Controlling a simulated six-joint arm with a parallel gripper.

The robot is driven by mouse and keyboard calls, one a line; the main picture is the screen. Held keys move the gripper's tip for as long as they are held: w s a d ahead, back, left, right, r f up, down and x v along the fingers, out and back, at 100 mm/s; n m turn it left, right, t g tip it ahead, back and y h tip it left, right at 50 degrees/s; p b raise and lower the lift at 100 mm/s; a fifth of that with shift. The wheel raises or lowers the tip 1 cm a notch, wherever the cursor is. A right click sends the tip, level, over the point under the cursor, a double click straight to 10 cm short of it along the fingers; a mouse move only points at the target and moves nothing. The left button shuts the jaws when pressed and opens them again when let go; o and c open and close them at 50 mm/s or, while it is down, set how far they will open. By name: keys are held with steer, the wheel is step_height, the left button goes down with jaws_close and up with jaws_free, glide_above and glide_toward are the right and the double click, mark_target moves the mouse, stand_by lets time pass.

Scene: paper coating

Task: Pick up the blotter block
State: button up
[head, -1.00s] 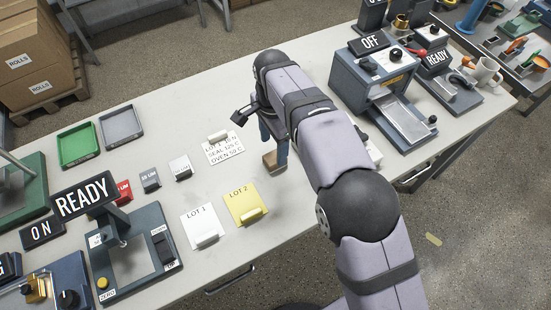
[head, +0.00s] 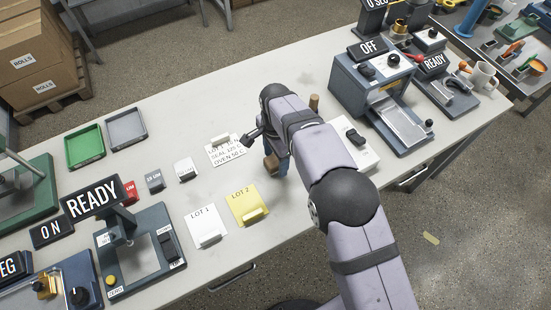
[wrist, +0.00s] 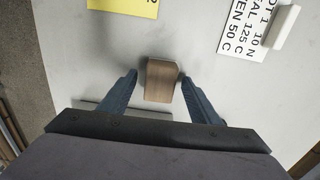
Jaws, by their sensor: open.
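The blotter block (wrist: 162,80), a brown wooden block, stands on the white table between my fingers in the wrist view. In the head view only a bit of the block (head: 271,166) shows beside my blue fingers. My gripper (wrist: 159,84) is open, with one finger on each side of the block and a gap showing at each side. In the head view my gripper (head: 278,160) is low over the table, and the arm hides part of it and of the block.
A white settings card (head: 227,152) with a pale holder lies just left of my gripper. The yellow LOT 2 card (head: 248,205) and white LOT 1 card (head: 206,226) lie nearer the front. A white switch box (head: 352,143) stands right, behind my arm.

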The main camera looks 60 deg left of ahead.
mark_target(276, 159)
steer(key=shift+f, duration=0.25)
steer(key=shift+c, duration=0.6)
steer(key=c, duration=1.1)
steer(key=shift+o, duration=0.2)
steer(key=shift+r, duration=0.1)
step_height(276, 159, up, 10)
steer(key=b, duration=0.3)
